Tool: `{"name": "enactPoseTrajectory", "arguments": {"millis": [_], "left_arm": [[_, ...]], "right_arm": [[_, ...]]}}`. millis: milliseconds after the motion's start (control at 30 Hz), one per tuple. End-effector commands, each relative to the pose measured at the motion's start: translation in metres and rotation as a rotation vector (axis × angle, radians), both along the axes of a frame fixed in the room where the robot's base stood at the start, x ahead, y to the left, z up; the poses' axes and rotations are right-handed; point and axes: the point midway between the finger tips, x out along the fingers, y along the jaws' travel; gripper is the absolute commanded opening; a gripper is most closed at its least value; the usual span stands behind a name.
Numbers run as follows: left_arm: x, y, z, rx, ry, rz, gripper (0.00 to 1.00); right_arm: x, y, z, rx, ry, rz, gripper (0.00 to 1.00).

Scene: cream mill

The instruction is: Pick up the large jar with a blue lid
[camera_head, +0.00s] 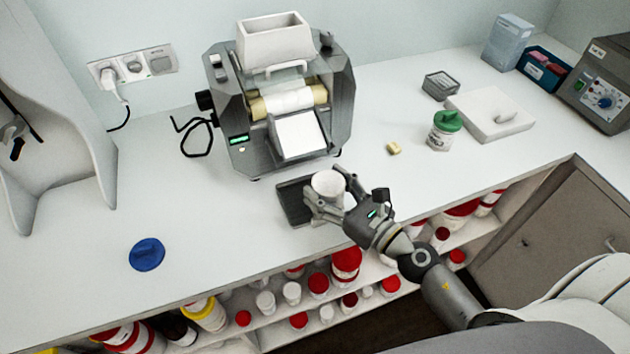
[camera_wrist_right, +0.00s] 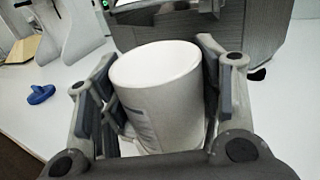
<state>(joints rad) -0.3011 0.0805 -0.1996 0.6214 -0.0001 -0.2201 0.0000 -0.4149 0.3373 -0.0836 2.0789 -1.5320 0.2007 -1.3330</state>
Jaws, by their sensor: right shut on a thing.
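A white jar (camera_head: 327,183) without a lid on it stands upright at the front of the mill. My right gripper (camera_head: 325,197) is shut on it, with a finger on either side. In the right wrist view the jar (camera_wrist_right: 160,95) fills the space between the finger pads, and part of a label shows on its side. A blue lid (camera_head: 147,254) lies alone on the counter at the left; it also shows in the right wrist view (camera_wrist_right: 41,94). My left gripper is not in view.
A dark tray (camera_head: 291,204) lies beneath or just behind the jar. The mill (camera_head: 281,110) stands behind it. A green-lidded jar (camera_head: 443,130) and a small beige piece (camera_head: 393,148) are to the right. Shelves below hold several red-lidded jars. The counter around the blue lid is clear.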

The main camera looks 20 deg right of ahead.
Motion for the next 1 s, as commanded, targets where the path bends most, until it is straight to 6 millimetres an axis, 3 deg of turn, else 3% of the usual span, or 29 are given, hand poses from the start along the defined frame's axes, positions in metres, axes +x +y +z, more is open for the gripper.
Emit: {"name": "enactPoseTrajectory", "arguments": {"millis": [700, 1000], "left_arm": [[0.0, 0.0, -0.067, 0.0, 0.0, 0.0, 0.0], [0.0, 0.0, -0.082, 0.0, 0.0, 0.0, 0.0]], "right_arm": [[-0.087, -0.04, -0.005, 0.0, 0.002, -0.001, 0.37], [-0.108, -0.049, -0.002, 0.001, 0.002, -0.002, 0.37]]}}
